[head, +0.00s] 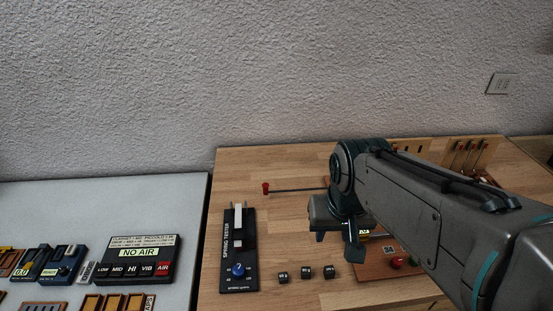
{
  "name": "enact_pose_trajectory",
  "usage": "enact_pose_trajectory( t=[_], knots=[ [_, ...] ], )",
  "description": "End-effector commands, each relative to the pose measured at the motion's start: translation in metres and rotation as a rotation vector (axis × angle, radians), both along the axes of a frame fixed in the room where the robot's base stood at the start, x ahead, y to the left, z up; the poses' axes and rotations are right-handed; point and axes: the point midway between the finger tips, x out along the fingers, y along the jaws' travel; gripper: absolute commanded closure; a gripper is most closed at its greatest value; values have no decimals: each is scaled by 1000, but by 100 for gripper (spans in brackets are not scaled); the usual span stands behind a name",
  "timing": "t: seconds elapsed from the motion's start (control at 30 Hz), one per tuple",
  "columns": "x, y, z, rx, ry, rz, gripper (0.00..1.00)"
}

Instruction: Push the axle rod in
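A thin dark axle rod (300,190) with a red knob (266,188) on its left end lies level above the wooden table, toward the back. Its right end runs behind my arm, so I cannot see what it enters. My gripper (337,244) points down in front of and right of the knob, apart from it. Its two fingers look spread, with nothing visible between them. A wooden board (372,270) with red and green buttons is partly hidden under my arm.
A black spring tester (238,258) stands left of my gripper. Several small black weights (306,272) sit in front. A rack with red-tipped parts (470,156) stands at the back right. A textured wall is behind.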

Motion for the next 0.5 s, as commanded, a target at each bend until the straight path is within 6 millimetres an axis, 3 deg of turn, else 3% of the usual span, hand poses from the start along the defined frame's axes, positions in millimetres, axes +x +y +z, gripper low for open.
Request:
enact_pose_trajectory(
  t=[0.2,0.5],
  knots=[
    [76,18,31,14,57,-157,63],
    [184,59,40,46,131,-402,63]
  ],
)
